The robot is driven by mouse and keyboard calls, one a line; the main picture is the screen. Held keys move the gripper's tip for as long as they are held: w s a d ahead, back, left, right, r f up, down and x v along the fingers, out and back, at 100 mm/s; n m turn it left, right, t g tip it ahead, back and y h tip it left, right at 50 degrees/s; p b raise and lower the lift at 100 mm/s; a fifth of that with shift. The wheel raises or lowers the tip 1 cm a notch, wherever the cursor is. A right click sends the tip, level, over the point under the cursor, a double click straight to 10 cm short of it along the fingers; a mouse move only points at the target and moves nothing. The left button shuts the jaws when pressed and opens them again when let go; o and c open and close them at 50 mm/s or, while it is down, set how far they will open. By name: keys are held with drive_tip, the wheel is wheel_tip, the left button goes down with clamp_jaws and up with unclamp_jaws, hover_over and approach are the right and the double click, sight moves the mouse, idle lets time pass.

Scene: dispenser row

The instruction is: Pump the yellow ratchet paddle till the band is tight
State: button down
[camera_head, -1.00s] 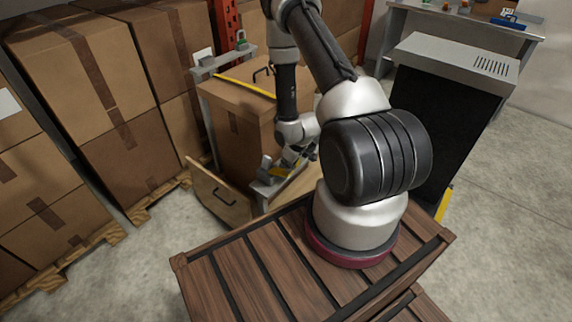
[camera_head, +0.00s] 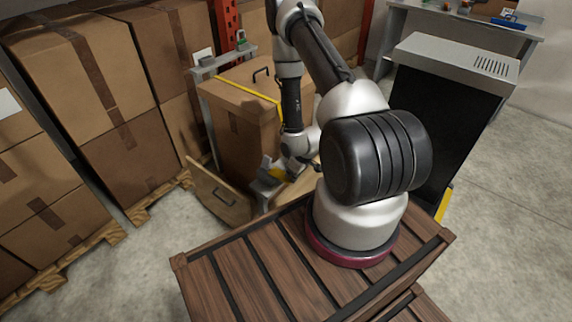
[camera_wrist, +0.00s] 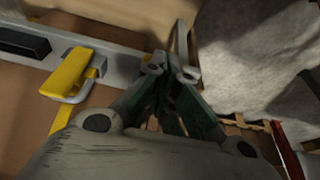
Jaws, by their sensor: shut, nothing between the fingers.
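The yellow ratchet paddle (camera_wrist: 68,75) sits on a grey metal strip at the left of the wrist view. The yellow band (camera_wrist: 60,118) runs down from the ratchet over brown cardboard; in the head view the band (camera_head: 248,88) crosses the box top. My gripper (camera_wrist: 170,66) is shut and empty, to the right of the paddle and apart from it in the wrist picture. In the head view my wrist and arm largely hide the gripper.
The banded cardboard box (camera_head: 240,135) stands behind the wooden crate top (camera_head: 235,285). A wooden panel with a dark handle (camera_head: 222,190) leans at its left. Stacked boxes (camera_head: 75,75) fill the left; a black cabinet (camera_head: 445,120) stands right. Grey floor is clear at far right.

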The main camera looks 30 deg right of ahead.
drive_tip(key=shift+r, duration=0.8)
drive_tip(key=shift+w+r, duration=0.15)
drive_tip(key=shift+r, duration=0.15)
wheel_tip(320, 180, up, 4)
drive_tip(key=shift+w+a+r, duration=0.1)
drive_tip(key=shift+r, duration=0.1)
drive_tip(key=s+v, duration=0.1)
drive_tip(key=v, duration=0.7)
drive_tip(key=shift+s+d, duration=0.4)
drive_tip(key=shift+s, duration=0.05)
idle(0.5)
